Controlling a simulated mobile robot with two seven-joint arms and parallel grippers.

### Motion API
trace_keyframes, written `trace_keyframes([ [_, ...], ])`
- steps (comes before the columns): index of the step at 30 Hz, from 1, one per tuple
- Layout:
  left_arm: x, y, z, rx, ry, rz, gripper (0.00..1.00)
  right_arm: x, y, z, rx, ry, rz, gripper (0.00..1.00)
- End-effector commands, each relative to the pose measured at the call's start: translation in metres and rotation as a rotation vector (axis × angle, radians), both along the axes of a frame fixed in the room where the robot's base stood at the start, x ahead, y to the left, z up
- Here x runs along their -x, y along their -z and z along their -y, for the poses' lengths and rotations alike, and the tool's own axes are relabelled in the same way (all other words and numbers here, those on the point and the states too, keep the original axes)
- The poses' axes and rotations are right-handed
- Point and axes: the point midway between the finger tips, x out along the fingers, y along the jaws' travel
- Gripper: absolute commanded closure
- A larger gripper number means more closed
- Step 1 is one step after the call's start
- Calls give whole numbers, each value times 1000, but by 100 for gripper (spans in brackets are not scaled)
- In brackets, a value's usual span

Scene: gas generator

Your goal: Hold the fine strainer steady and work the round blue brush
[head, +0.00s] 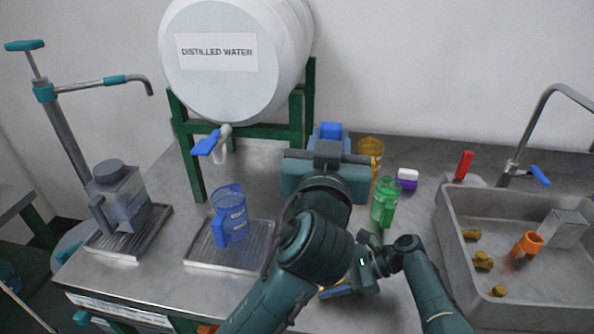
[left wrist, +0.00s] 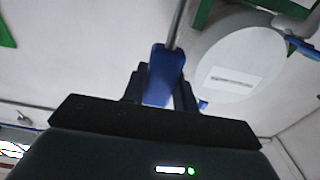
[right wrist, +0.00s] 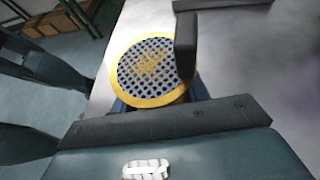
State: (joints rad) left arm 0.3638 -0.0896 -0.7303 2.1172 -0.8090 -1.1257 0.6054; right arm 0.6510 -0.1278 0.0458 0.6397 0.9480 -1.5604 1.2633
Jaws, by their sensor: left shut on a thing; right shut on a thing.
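My left gripper (head: 328,150) is shut on a blue handle (left wrist: 163,75) with a thin metal shaft (left wrist: 178,25), apparently the brush. Its brush head is not visible in the left wrist view. The hand is raised over the back middle of the counter. The strainer (right wrist: 155,70) is a round perforated grey disc with a yellow rim and yellow-brown residue on it. It lies at my right gripper (right wrist: 190,70), which is shut on it; the exact grip is partly hidden. In the head view my left arm largely covers the strainer.
A green cup (head: 385,203), an amber container (head: 370,150) and a purple-white block (head: 407,178) stand near my arms. A blue jug (head: 230,213) is on a drip tray (head: 200,252) below the water barrel (head: 237,85). The sink (head: 455,270) at right holds brown lumps and an orange cup (head: 527,243).

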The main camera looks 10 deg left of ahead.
Motion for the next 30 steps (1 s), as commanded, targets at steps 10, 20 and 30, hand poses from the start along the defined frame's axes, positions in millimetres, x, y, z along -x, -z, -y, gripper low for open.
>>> trace_keyframes([
  [10, 1, 23, 3, 5, -14, -3, 98, 0, 0, 0, -1, 0, 0, 69],
  [20, 1, 44, 2, 8, -14, 0, 98, 0, 0, 0, -1, 0, 0, 69],
  [30, 1, 42, 3, 9, -14, 2, 98, 0, 0, 0, -1, 0, 0, 69],
])
